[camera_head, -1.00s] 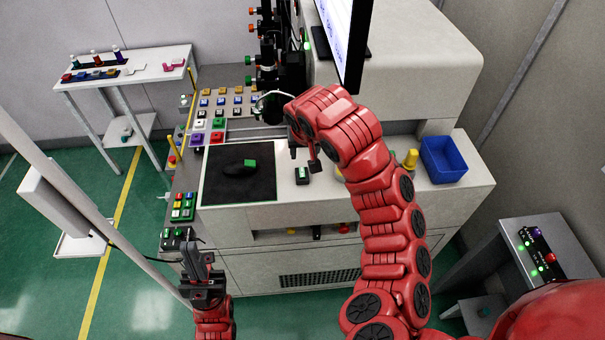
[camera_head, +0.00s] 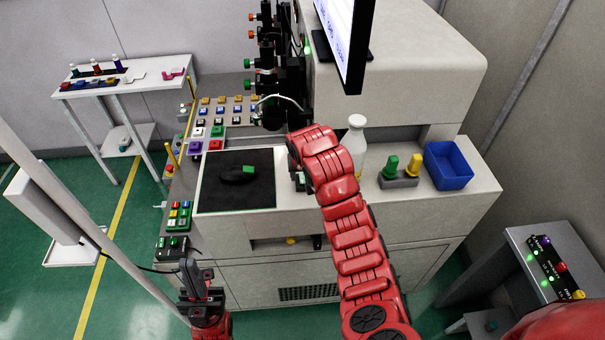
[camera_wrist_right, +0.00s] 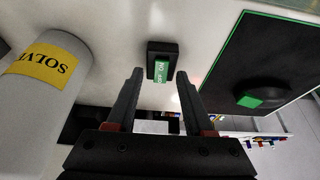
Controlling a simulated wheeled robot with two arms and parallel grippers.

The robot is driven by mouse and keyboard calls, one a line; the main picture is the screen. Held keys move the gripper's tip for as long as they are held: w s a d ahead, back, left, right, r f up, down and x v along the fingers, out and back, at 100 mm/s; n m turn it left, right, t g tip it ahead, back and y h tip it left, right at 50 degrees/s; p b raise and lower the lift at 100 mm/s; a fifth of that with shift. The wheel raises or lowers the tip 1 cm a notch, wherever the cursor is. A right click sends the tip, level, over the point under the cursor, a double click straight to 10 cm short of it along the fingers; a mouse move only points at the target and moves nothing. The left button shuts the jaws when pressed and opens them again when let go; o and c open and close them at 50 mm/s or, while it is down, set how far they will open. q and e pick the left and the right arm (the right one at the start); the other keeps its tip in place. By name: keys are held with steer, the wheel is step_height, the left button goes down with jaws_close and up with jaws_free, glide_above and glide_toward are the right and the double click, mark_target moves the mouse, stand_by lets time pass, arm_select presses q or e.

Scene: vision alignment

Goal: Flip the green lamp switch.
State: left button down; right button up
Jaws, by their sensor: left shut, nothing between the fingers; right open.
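The green lamp switch (camera_wrist_right: 161,70) is a small black box with a green lettered rocker, lying on the pale worktop. In the right wrist view it sits just beyond and between the fingertips of my right gripper (camera_wrist_right: 158,82), which is open and empty. In the head view the switch (camera_head: 300,184) is mostly hidden by my right gripper (camera_head: 296,172), which is over it. Contact cannot be told. My left gripper (camera_head: 189,268) is shut and empty, low in front of the machine at the lower left, away from the switch.
A black mat (camera_head: 262,195) with a black mouse with a green part (camera_head: 249,169) lies left of the switch. A white bottle (camera_head: 355,140), a holder with green and yellow knobs (camera_head: 398,180) and a blue bin (camera_head: 447,165) stand to the right. Coloured buttons line the left panel.

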steer(key=shift+w+f, duration=0.1)
jaws_close()
stand_by(0.3)
